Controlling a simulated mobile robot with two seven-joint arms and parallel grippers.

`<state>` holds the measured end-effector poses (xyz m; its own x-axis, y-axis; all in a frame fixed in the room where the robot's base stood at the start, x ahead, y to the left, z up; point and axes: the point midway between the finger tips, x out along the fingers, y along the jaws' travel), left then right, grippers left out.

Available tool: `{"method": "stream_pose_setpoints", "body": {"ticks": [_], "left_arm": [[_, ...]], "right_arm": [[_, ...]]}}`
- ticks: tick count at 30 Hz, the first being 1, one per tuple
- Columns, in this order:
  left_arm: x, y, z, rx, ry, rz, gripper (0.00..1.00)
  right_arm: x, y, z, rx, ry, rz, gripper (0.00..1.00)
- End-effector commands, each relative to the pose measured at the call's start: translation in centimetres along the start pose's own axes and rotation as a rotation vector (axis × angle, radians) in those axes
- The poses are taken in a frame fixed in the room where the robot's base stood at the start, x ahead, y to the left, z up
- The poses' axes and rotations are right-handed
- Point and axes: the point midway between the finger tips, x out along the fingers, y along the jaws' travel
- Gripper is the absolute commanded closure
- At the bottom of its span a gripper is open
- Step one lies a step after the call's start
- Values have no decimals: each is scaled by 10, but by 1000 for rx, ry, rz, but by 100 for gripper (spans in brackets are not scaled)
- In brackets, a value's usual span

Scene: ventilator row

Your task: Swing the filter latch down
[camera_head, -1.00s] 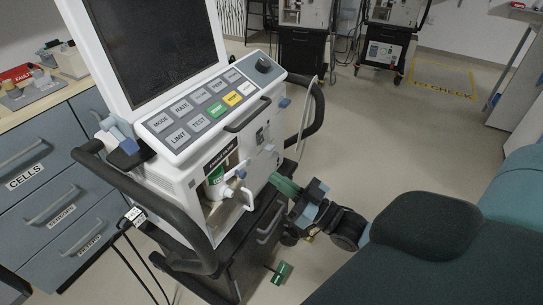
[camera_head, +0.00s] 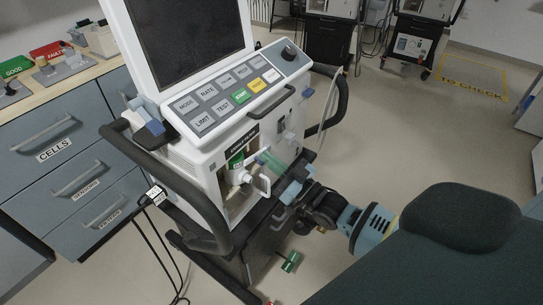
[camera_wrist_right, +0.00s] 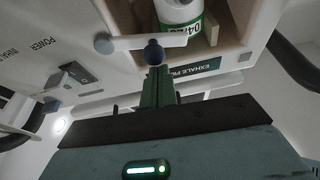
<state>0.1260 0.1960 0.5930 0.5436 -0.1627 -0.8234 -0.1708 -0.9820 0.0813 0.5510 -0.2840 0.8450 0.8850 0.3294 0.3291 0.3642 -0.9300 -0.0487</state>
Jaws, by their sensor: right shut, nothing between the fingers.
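The filter latch is a white bar with a blue knob (camera_wrist_right: 153,52) in the right wrist view. It lies across the front of the open filter bay, roughly level. The filter (camera_wrist_right: 180,12), a white cylinder with a green label, sits in the bay behind it; it also shows in the head view (camera_head: 236,164). My right gripper (camera_wrist_right: 157,70) has its green fingers shut and empty, with the tips right at the knob on the EXHALE FILTER label side. I cannot tell whether they touch. In the head view the right gripper (camera_head: 267,161) partly covers the latch. My left gripper is out of view.
The ventilator's control panel (camera_head: 235,88) and screen stand above the bay. A black rail (camera_head: 185,180) curves along its left side. Grey drawers (camera_head: 70,185) stand at left. A green pedal-like piece (camera_head: 290,262) is low by the cart. Floor at right is open.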

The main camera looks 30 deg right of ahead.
Motion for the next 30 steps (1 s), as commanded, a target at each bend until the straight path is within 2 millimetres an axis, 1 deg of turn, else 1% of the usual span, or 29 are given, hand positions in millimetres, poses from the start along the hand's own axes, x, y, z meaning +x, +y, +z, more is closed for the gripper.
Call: {"method": "stream_pose_setpoints", "body": {"ticks": [4,8,11,15,19,30], "left_arm": [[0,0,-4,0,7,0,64],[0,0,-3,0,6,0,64],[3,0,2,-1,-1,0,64],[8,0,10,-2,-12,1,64],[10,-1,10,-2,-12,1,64],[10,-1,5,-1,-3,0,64]], "right_arm": [[0,0,0,0,1,0,100],[0,0,0,-7,0,-2,100],[-2,-1,6,-65,-1,-23,100],[-5,-4,14,-190,-3,-66,100],[-6,-5,17,-256,-3,-89,100],[-5,-6,15,-261,-1,-90,100]]}}
